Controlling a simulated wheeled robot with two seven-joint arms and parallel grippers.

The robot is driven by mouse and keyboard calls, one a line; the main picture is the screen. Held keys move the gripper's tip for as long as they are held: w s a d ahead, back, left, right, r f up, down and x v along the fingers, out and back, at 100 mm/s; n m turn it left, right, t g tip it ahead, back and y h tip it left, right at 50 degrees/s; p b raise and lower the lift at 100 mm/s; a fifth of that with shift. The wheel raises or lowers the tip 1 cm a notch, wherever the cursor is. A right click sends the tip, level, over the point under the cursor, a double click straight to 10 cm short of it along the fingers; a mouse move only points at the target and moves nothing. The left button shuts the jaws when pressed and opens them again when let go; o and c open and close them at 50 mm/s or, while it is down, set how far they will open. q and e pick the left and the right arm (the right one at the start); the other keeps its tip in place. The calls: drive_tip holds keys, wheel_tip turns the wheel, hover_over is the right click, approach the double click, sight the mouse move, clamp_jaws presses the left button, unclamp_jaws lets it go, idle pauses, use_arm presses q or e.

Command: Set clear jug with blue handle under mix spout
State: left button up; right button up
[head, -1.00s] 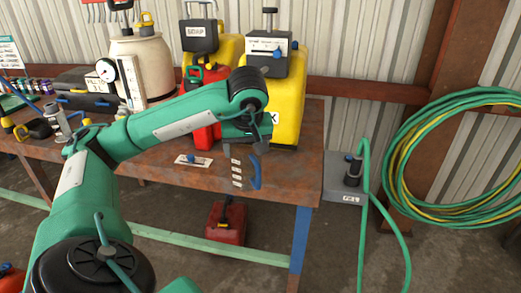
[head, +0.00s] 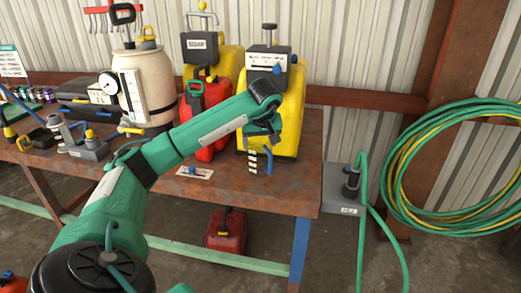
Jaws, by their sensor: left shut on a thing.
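The clear jug with white marks and a blue handle (head: 268,162) is upright in front of the right yellow container (head: 291,112). My left gripper (head: 262,143) is shut on the jug near its top and hides part of it. I cannot tell whether the jug's base touches the table. The right yellow container has a grey dispenser unit (head: 268,57) on top. My arm and gripper cover its lower front, so its label and any spout there are hidden. My right gripper is not in view.
The rusty table (head: 225,192) also holds a red can (head: 222,85), a yellow SOAP container (head: 228,58), a cream tank with a gauge (head: 150,68) and a small card (head: 195,173). A grey box (head: 343,192) and a hose coil (head: 450,165) are to the right.

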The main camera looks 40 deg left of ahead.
sight(260, 150)
use_arm(q)
wheel_tip(260, 150, down, 3)
drive_tip(key=shift+f, duration=0.1)
drive_tip(key=shift+w+a+f+p, duration=0.1)
drive_tip(key=shift+w+f+p, duration=0.15)
drive_tip(key=shift+p, duration=0.1)
drive_tip(key=shift+w+f, duration=0.1)
drive_tip(key=o, duration=1.3)
drive_tip(key=shift+f, duration=0.1)
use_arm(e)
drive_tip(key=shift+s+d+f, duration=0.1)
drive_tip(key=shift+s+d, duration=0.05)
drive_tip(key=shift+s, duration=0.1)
use_arm(q)
drive_tip(key=v, duration=1.2)
drive_tip(key=shift+a+r, duration=0.15)
drive_tip(key=shift+r, duration=0.05)
